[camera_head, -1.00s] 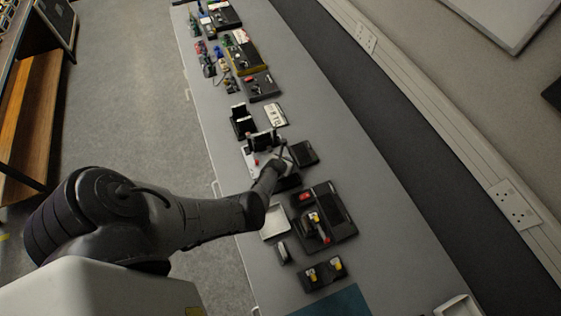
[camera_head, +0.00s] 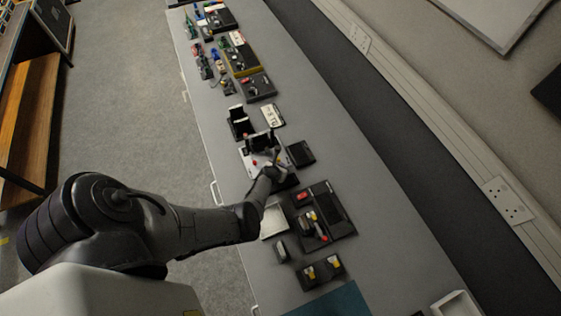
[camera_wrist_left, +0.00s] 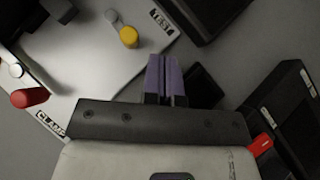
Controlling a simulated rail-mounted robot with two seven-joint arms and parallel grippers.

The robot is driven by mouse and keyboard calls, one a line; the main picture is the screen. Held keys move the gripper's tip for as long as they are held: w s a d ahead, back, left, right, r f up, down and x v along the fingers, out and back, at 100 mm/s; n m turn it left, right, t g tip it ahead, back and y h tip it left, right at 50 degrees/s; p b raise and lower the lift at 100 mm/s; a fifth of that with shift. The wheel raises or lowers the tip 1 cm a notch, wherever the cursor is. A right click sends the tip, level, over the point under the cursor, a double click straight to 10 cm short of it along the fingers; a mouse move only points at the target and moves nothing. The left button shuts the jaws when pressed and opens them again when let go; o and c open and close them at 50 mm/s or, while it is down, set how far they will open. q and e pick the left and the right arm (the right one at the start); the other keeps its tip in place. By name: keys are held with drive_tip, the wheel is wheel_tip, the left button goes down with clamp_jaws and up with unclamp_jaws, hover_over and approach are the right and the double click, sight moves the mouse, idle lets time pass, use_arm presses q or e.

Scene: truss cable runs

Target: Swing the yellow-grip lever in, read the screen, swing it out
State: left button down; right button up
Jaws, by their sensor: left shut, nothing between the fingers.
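The yellow grip (camera_wrist_left: 129,37) of the lever shows in the left wrist view, beside the TEST label on a white plate (camera_wrist_left: 90,62). A red knob (camera_wrist_left: 30,97) is near the CLAMP label on the same plate. My left gripper (camera_wrist_left: 165,72) has its purple fingers shut and empty, to the right of the yellow grip and apart from it in the picture. In the head view my left gripper (camera_head: 273,170) is over the front right of the white fixture (camera_head: 252,160) and hides part of it. I cannot make out a screen readout. My right gripper is not in view.
A black unit with red and yellow parts (camera_head: 336,205) lies just in front on the bench, with a white tray (camera_head: 273,222) beside it. A small black box (camera_head: 300,153) is right of the fixture.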

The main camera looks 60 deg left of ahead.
use_arm(q)
drive_tip(key=s+d+r+p, duration=0.4)
drive_tip(key=d+r+p, duration=0.2)
drive_tip(key=p, duration=0.2)
drive_tip(key=shift+s+d+r, duration=0.2)
drive_tip(key=shift+d+r, duration=0.05)
drive_tip(key=shift+r, duration=0.1)
